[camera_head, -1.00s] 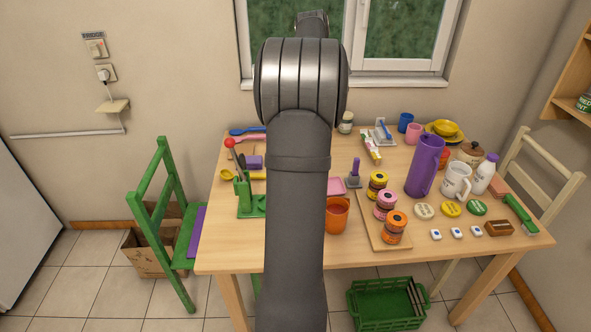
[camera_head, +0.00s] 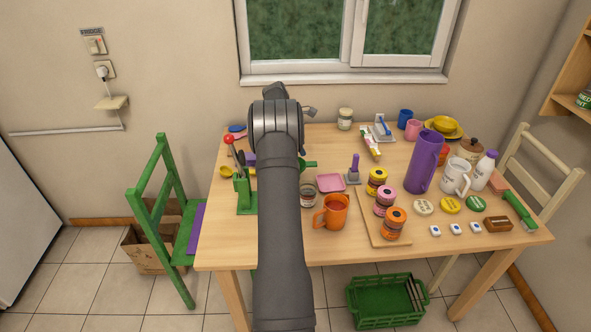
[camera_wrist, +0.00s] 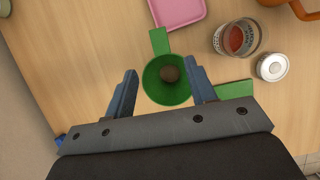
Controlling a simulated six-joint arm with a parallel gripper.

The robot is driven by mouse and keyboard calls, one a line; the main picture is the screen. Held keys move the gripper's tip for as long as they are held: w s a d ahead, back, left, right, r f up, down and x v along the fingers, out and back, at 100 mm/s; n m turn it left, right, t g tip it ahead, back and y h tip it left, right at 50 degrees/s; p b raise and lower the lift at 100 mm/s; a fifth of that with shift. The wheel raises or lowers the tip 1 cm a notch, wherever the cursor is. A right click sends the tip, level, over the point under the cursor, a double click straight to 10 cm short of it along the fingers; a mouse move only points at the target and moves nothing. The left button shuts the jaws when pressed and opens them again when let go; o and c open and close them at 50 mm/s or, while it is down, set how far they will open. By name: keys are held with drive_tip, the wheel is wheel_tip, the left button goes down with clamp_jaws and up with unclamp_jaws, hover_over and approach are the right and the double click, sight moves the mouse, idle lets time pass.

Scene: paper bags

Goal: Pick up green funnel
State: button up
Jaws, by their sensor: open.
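The green funnel (camera_wrist: 158,93) shows in the wrist view as a round green bowl with a dark brownish round spot at its middle. A flat green tab (camera_wrist: 159,41) sticks out from its upper side. My gripper (camera_wrist: 163,76) is open, with one blue-grey finger on each side of the bowl. I cannot tell whether the fingers touch it or how high they are above it. In the head view, my arm hides most of the funnel and the fingers. Only a green piece (camera_head: 308,164) shows right of the arm, probably the tab.
A pink tray (camera_head: 330,183), a glass jar (camera_head: 308,197) and an orange mug (camera_head: 334,212) stand close by on the right. A green holder (camera_head: 246,200) stands left of my arm. A purple pitcher (camera_head: 422,163) is farther right.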

sight(310, 164)
drive_tip(key=x, duration=1.2)
drive_tip(key=shift+s+f, duration=0.1)
drive_tip(key=shift+f, duration=0.15)
drive_tip(key=shift+c, duration=0.4)
drive_tip(key=c, duration=1)
